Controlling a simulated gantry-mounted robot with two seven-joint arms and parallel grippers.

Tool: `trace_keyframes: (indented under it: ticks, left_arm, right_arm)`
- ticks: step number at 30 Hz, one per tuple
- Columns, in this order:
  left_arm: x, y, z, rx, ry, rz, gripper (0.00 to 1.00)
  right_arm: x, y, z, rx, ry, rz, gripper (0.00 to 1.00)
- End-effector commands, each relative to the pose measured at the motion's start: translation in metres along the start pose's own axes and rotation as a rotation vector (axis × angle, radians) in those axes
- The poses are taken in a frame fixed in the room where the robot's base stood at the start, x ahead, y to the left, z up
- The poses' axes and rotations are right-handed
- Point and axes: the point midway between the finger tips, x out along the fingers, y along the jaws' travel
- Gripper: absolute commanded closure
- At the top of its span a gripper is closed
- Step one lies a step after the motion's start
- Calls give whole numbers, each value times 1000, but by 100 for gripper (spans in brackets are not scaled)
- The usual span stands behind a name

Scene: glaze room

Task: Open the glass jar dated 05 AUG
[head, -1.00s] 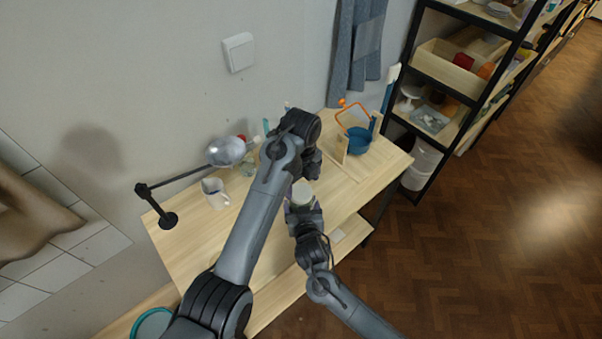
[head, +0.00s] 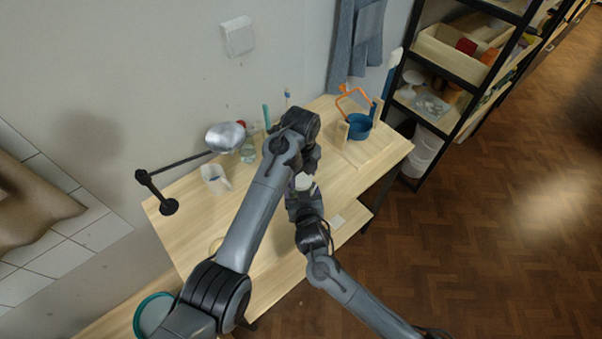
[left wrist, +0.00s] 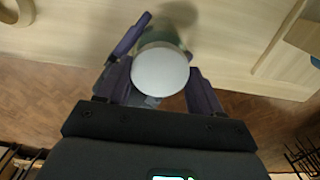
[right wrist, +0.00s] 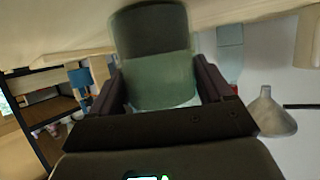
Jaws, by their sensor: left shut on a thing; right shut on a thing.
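The glass jar (right wrist: 165,80) is greenish with a dark lower part, and my right gripper (right wrist: 163,92) is shut around its body. Its pale round lid (left wrist: 160,71) faces my left wrist camera, between the fingers of my left gripper (left wrist: 165,85), which is shut on it. In the head view the lid (head: 304,183) shows just below my left gripper (head: 309,166), with my right gripper (head: 303,198) beneath. The jar is held near the front edge of the table. Most of the jar is hidden in the head view, and no date is readable.
The wooden table (head: 195,243) holds a white mug (head: 215,179), a clear glass vessel (head: 248,153), a lamp (head: 225,137) and a blue pot (head: 358,126) with an orange handle, by a wooden stand. A black shelf rack (head: 447,82) stands right. The table's left front is bare.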

Motion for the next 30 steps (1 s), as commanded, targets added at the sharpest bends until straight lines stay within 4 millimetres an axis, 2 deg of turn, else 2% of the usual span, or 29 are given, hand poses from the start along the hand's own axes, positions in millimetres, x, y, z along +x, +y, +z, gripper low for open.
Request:
trace_keyframes:
  ticks: [1,3,5,12,20,21,25,30]
  left_arm:
    - [0,0,0,0,0,0,65]
    - [0,0,0,-1,0,0,71]
    - [0,0,0,-26,0,0,71]
    - [0,0,0,-284,0,-1,72]
    - [0,0,0,-298,0,-1,72]
    - [0,0,0,-297,0,-1,31]
    - [0,0,0,-297,0,-1,11]
    - [0,0,0,-296,0,-1,10]
  right_arm:
    - [0,0,1,-1,-1,0,100]
    - [0,0,1,-1,-1,0,100]
    - [0,0,1,-1,-1,0,100]
    - [0,0,0,-1,-1,0,100]
    - [0,0,0,-1,-1,0,100]
    - [0,0,0,-1,-1,0,100]
    - [0,0,0,-1,-1,0,100]
    - [0,0,0,-1,-1,0,100]
